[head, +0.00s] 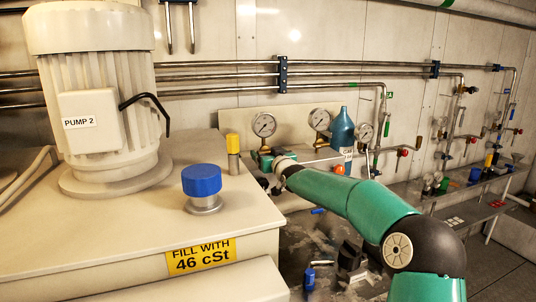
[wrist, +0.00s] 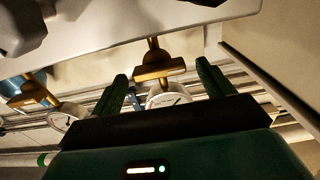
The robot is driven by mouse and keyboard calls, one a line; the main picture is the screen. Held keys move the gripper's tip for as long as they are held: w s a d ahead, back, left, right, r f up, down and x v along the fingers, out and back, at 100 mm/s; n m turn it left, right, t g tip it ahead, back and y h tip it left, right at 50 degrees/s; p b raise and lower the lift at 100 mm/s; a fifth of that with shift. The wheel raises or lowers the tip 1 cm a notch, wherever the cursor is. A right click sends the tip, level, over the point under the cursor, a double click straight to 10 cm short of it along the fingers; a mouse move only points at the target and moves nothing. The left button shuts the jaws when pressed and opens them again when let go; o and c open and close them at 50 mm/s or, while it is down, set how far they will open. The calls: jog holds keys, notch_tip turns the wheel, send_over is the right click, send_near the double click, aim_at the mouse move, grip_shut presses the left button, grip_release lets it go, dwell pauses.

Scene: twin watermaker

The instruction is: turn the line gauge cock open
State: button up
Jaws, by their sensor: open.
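My gripper (wrist: 160,70) is open in the wrist view, with its two dark green fingers apart. A brass cock with a flat crosswise bar (wrist: 158,69) shows between the fingertips, beside a white-faced gauge (wrist: 168,100) partly hidden by my gripper's body. I cannot tell whether the fingers touch the bar. A second brass fitting (wrist: 35,91) and gauge (wrist: 66,117) are at the left. In the head view my gripper (head: 264,160) is below the left round gauge (head: 264,125); its fingertips are hard to make out. No label shows which gauge is the line gauge.
A second gauge (head: 320,119), a blue bottle (head: 342,130) and a third gauge (head: 365,131) stand to the right. The pump box (head: 110,215) with a blue cap (head: 201,180) and yellow-topped post (head: 233,145) lies left of my gripper. Pipes (head: 220,72) run along the wall.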

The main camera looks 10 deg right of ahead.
jog(key=shift+w+f, duration=0.1)
jog(key=shift+w, duration=0.25)
jog(key=c, duration=1)
